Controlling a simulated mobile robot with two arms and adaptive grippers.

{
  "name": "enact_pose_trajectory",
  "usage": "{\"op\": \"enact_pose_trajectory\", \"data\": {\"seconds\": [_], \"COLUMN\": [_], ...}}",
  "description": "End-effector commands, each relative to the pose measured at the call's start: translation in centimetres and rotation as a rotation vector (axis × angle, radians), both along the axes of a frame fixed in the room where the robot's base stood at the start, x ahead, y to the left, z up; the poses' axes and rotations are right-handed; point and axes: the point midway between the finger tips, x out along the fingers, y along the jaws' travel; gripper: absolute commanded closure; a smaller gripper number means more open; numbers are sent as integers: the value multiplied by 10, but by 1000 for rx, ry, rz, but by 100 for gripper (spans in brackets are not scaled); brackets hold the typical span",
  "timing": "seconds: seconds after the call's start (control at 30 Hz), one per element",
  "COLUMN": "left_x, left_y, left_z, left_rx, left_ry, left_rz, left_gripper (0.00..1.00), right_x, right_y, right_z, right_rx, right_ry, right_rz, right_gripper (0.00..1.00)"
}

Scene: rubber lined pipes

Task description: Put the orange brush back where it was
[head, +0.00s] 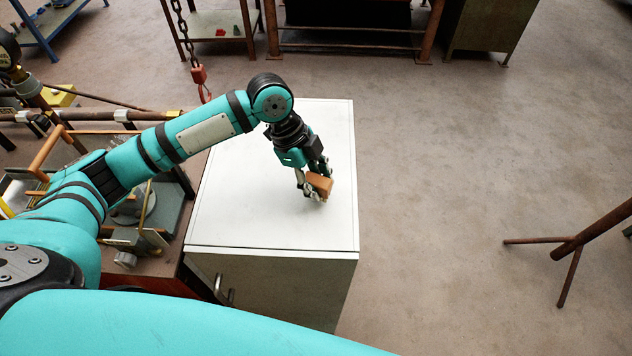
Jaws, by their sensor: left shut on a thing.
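The orange brush (321,184) is a small orange-brown block in the head view, over the right part of a white cabinet top (235,215). My left gripper (313,190) points down and is shut on the brush. The fingers cover part of the brush. I cannot tell whether the brush touches the cabinet top or is slightly above it. My right gripper is not in view.
A cluttered workbench with metal parts (150,210) stands left of the cabinet. A red hook on a chain (200,80) hangs behind it. A rusty pipe stand (575,245) is at the right. Open floor (440,200) lies right of the cabinet.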

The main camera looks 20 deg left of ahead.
Motion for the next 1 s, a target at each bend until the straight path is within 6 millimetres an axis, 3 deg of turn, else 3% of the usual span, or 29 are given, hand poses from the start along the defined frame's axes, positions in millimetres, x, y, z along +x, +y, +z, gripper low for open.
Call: {"op": "enact_pose_trajectory", "data": {"seconds": [0.13,0.43,0.47,0.63,1.0], "left_x": [-1,0,0,0,0], "left_y": [0,0,0,0,2], "left_z": [-16,-20,-20,-20,-14], "left_rx": [0,0,0,0,0], "left_ry": [2,0,0,0,-2], "left_rz": [0,0,0,0,1], "left_gripper": [99,99,68,46,46], "right_x": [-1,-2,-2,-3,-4], "right_y": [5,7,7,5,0], "right_z": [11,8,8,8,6], "right_rx": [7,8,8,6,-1], "right_ry": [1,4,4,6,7], "right_rz": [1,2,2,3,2], "right_gripper": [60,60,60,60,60]}}
